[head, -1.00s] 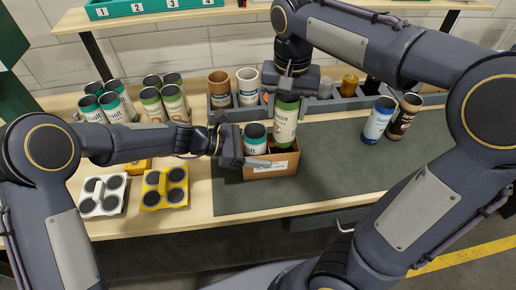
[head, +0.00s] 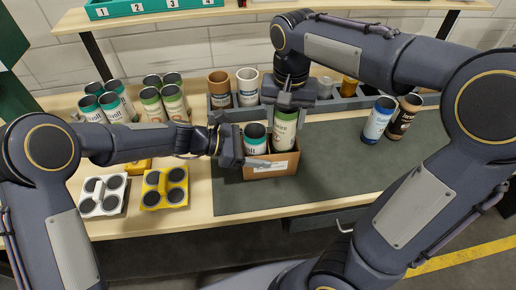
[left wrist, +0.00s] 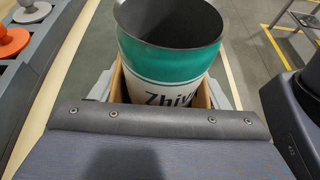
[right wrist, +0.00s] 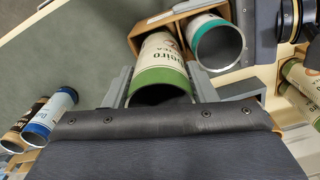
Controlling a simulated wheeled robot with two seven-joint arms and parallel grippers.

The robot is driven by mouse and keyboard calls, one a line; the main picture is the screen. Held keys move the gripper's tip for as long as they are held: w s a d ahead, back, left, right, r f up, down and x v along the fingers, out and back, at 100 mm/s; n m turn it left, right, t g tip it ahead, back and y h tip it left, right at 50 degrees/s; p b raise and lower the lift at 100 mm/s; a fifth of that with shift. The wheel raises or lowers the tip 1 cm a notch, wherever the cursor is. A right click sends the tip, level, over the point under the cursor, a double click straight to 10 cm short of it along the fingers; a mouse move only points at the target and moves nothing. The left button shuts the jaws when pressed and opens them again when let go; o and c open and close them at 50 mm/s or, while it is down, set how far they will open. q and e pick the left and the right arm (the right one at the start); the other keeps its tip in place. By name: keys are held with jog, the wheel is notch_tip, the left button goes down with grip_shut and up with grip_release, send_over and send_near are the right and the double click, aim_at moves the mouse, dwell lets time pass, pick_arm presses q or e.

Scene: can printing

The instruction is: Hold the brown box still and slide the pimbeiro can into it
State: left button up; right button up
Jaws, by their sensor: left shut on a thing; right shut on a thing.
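The right wrist view shows the can (right wrist: 160,65) beside the teal one.
A grey rack (head: 340,102) with several items stands behind the box. A blue can (head: 378,120) and a dark brown can (head: 404,118) stand at right. Yellow (head: 165,188) and white (head: 101,195) holders lie left.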

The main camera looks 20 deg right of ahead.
jog(key=shift+f, duration=1.35)
jog(key=shift+f, duration=0.1)
jog(key=o, duration=1)
jog(key=shift+o, duration=0.2)
jog(key=shift+r, duration=4.05)
